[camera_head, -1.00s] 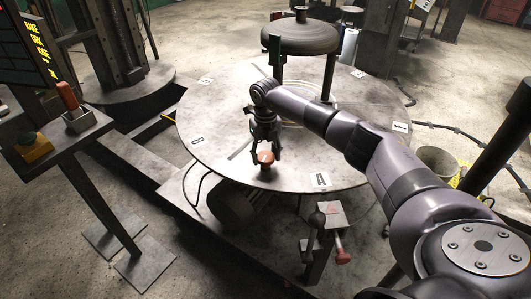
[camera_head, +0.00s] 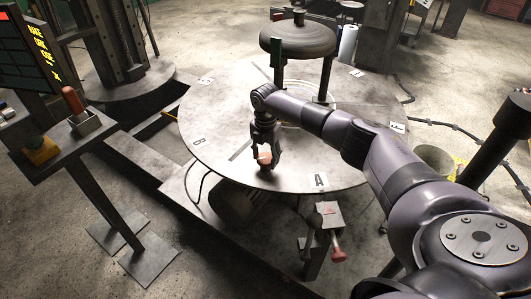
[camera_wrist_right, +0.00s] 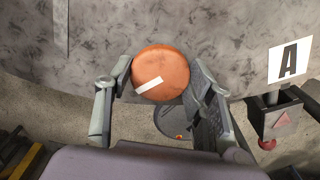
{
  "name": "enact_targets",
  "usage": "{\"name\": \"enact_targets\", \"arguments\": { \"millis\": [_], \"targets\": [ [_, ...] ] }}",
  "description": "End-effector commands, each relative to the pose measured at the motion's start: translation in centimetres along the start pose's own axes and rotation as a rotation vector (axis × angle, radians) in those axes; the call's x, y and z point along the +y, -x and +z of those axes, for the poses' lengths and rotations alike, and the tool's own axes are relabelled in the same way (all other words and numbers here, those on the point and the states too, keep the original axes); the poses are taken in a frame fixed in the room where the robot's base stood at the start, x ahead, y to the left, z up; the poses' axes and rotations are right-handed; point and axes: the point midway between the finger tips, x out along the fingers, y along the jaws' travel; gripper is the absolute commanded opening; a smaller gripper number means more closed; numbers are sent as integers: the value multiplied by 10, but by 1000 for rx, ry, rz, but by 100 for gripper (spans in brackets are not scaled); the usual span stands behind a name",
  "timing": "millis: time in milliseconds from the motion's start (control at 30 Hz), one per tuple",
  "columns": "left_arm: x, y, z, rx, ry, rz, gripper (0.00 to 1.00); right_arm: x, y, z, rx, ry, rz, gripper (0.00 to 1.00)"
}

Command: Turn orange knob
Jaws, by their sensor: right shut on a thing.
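The orange knob (camera_wrist_right: 161,72) is round, with a white stripe on its top, and stands near the front edge of the round grey table. The white stripe runs slanted across the lower part of the knob's top. My left gripper is not in view.
The round table (camera_head: 215,110) carries letter labels, such as the A label (camera_head: 320,180). A polishing wheel (camera_head: 298,40) stands behind my right arm. A control stand (camera_head: 62,150) is at the left.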

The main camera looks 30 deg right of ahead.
Motion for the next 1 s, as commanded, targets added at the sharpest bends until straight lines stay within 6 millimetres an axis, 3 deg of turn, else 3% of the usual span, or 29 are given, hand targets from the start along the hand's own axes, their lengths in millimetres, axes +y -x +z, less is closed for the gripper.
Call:
{"name": "enact_targets", "arguments": {
  "millis": [433, 1000],
  "targets": [
    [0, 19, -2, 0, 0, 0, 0, 0, 2, 1, -1, -308, 2, 21],
    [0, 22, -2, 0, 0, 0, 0, 1, 1, 1, 0, -393, 3, 21]
  ]
}}
